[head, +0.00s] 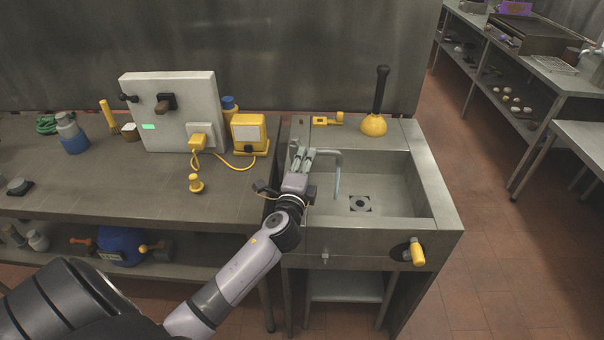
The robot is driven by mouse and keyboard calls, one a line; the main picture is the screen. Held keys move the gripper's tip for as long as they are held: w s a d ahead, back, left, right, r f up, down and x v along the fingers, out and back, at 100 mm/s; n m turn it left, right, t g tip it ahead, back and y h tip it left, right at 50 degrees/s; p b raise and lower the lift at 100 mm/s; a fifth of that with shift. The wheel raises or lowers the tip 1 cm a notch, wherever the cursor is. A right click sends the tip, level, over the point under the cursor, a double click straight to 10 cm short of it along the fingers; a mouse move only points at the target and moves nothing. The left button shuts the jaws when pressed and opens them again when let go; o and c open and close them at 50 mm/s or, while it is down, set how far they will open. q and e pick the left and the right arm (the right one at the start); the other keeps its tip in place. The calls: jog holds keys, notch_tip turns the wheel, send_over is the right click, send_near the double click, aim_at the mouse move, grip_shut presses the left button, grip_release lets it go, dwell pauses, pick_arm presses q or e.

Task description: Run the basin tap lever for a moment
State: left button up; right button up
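The steel basin (425,200) stands right of the workbench, with a dark round drain (360,203) in its floor. A grey tap spout (328,153) reaches over the basin from the left. A pale strip drops from its end; I cannot tell whether this is pipe or running water. My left gripper (302,155) is at the basin's left rim, beside the spout, and hides the tap's base. Its fingers look close together, but a grip is not clear. A yellow-ended lever (327,120) lies on the back ledge, and a yellow handle (418,252) is on the front panel. My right gripper is out of view.
A black-handled plunger (375,118) stands on the back ledge. Floor to the right is open.

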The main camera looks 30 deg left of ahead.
pick_arm(q)
jog(key=shift+w+a, duration=0.2)
jog(key=shift+w, duration=0.4)
jog(key=shift+s, duration=0.1)
jog(key=c, duration=0.6)
jog(key=shift+s+a, duration=0.1)
jog(key=shift+s, duration=0.05)
